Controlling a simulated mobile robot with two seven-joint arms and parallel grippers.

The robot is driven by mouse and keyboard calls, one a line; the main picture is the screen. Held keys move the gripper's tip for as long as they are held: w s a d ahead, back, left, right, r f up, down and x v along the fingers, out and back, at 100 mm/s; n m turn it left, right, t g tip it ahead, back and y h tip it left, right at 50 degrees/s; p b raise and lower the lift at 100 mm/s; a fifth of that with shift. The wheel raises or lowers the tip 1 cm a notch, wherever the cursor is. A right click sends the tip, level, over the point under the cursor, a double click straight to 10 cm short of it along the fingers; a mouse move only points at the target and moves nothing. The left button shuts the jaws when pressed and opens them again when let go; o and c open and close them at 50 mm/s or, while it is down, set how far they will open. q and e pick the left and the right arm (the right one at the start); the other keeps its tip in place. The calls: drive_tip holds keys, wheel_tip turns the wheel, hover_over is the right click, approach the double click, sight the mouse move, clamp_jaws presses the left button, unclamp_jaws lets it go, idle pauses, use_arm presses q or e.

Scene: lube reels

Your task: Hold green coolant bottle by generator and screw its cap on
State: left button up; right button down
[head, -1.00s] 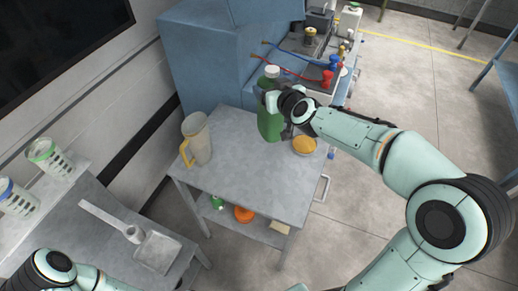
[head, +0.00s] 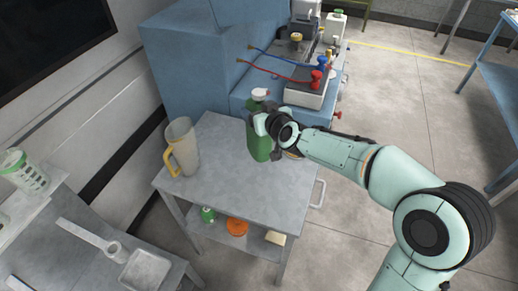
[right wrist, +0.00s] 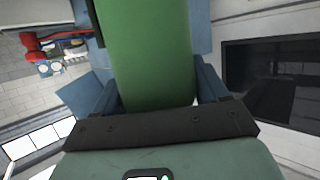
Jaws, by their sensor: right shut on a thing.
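The green coolant bottle (head: 260,143) is at the small grey cart, roughly upright, with a white cap-like piece (head: 261,92) at its top. I cannot tell whether that piece is screwed on, or whether the bottle's base touches the cart top. My right gripper (head: 265,125) is shut on the bottle's side. In the right wrist view the bottle (right wrist: 148,50) fills the space between the fingers, with its top out of frame. My left gripper is not in view. I cannot clearly pick out the generator; a blue machine body (head: 190,65) stands behind the cart.
The grey cart (head: 225,185) holds a beige jug with a yellow handle (head: 181,148) and a yellow-topped dish partly hidden by my right gripper. Its lower shelf has an orange item (head: 237,226). Red and blue connectors (head: 317,78) sit behind. The cart's front middle is clear.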

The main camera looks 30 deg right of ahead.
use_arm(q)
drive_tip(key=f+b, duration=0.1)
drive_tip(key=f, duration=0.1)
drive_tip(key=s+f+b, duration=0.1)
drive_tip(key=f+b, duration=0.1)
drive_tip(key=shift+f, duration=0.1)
use_arm(e)
wheel_tip(320, 180, down, 7)
drive_tip(key=shift+w+r, duration=0.15)
drive_tip(key=shift+w, duration=0.15)
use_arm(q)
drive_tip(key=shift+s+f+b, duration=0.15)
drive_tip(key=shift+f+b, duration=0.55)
use_arm(e)
drive_tip(key=shift+f, duration=2.15)
drive_tip(key=shift+f, duration=0.2)
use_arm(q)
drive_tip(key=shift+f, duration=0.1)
use_arm(e)
drive_tip(key=shift+c, duration=0.2)
unclamp_jaws()
